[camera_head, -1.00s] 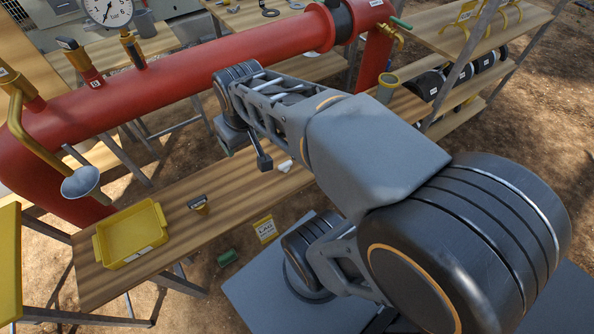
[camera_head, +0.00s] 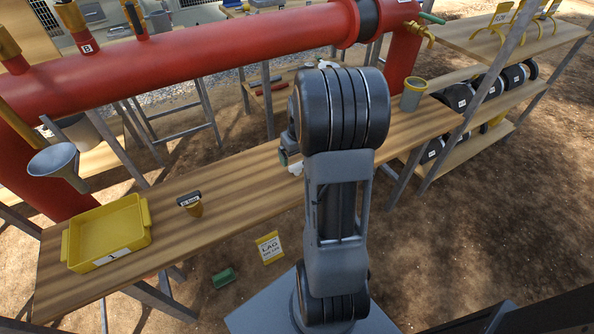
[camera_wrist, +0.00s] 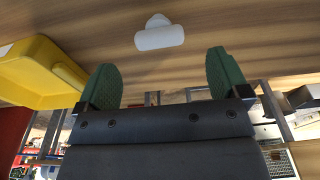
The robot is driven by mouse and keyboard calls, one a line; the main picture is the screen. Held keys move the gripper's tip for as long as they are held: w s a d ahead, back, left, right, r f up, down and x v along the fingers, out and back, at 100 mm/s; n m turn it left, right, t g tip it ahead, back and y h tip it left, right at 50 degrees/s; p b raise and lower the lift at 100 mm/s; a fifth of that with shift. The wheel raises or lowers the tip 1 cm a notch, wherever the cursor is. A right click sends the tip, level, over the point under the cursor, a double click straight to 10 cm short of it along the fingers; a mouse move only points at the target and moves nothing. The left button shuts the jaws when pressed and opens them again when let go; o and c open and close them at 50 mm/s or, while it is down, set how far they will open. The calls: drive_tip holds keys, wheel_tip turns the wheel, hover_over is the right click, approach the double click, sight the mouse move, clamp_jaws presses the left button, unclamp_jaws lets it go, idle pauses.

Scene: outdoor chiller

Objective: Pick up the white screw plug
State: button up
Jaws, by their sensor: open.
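The white screw plug (camera_wrist: 159,34) lies on the wooden bench, seen in the wrist view just beyond and between my fingertips. In the head view a small white part of the plug (camera_head: 296,168) shows beside my arm; the rest is hidden. My gripper (camera_wrist: 165,75) has two green pads spread wide apart with nothing between them. The pads are apart from the plug. In the head view my gripper is mostly hidden behind my arm, low over the bench.
A yellow tray (camera_head: 147,213) sits at the bench's left end, with a brass fitting (camera_head: 193,207) beside it. A funnel (camera_head: 55,163) and a red pipe (camera_head: 200,48) stand behind the bench. A grey cup (camera_head: 413,94) is at the right. A green object (camera_head: 224,277) lies on the ground.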

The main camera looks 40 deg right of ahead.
sight(297, 164)
drive_tip(key=shift+w+d+f+b, duration=0.15)
drive_tip(key=shift+f+b, duration=0.1)
drive_tip(key=shift+f, duration=1.05)
drive_tip(key=shift+w+a+f+b, duration=0.1)
drive_tip(key=shift+w+f+b, duration=0.15)
drive_tip(key=shift+f, duration=1)
drive_tip(key=shift+w+d+f+b, duration=0.1)
drive_tip(key=shift+f+b, duration=0.15)
drive_tip(key=shift+f, duration=1.05)
drive_tip(key=shift+c, duration=0.2)
drive_tip(key=c, duration=1)
drive_tip(key=shift+r, duration=0.1)
drive_tip(key=shift+r, duration=0.6)
drive_tip(key=s+d+r+p, duration=0.1)
drive_tip(key=s+r, duration=0.3)
drive_tip(key=s+d+r+p, duration=0.1)
drive_tip(key=s+d+r, duration=0.1)
drive_tip(key=s+r, duration=0.1)
drive_tip(key=s+d+r, duration=0.2)
drive_tip(key=s+r, duration=0.2)
drive_tip(key=s, duration=0.2)
drive_tip(key=shift+d+r+p, duration=0.1)
drive_tip(key=shift+r+p, duration=0.2)
drive_tip(key=shift+p, duration=0.1)
